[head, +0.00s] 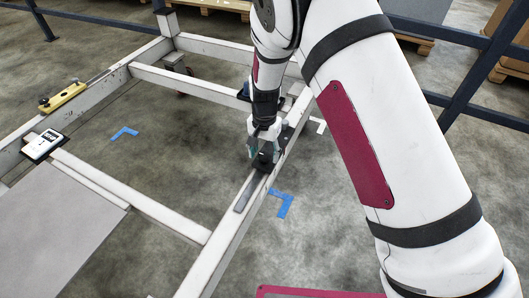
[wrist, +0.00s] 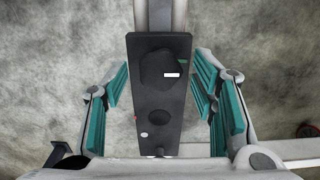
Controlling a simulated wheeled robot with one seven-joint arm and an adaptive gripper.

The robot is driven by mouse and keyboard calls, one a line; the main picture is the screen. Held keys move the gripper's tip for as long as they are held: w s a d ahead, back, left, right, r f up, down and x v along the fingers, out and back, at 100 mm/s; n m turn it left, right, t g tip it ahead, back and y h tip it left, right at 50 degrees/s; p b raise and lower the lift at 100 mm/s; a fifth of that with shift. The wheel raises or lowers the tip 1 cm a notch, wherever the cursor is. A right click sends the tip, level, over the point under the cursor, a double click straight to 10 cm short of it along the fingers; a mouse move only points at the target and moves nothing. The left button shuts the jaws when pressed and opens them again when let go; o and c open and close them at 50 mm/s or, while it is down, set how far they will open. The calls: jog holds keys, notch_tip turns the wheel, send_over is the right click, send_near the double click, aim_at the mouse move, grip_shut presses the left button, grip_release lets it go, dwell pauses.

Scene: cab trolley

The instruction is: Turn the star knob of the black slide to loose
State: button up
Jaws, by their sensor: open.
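The black slide (wrist: 158,125) sits on a pale frame rail and runs up the middle of the wrist view. Its dark star knob (wrist: 158,70) is on the upper part, with a white mark pointing right. A green mark lies on the plate just above that mark's right end, and a red mark is at the plate's left edge. A smaller round dark knob is below. My gripper (wrist: 161,88) is open, its teal-padded fingers on either side of the slide, apart from it. In the head view my gripper (head: 264,143) is over the slide (head: 267,163), partly hiding it; the knob is unclear there.
The white trolley frame (head: 160,208) has open gaps showing concrete floor. A yellow level (head: 63,97) and a small white device (head: 43,145) lie on its left side. A grey panel (head: 60,225) is at lower left. Dark railings (head: 480,75) stand behind at right.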

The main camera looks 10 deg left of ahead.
jog(key=c, duration=1.1)
jog(key=shift+c, duration=0.2)
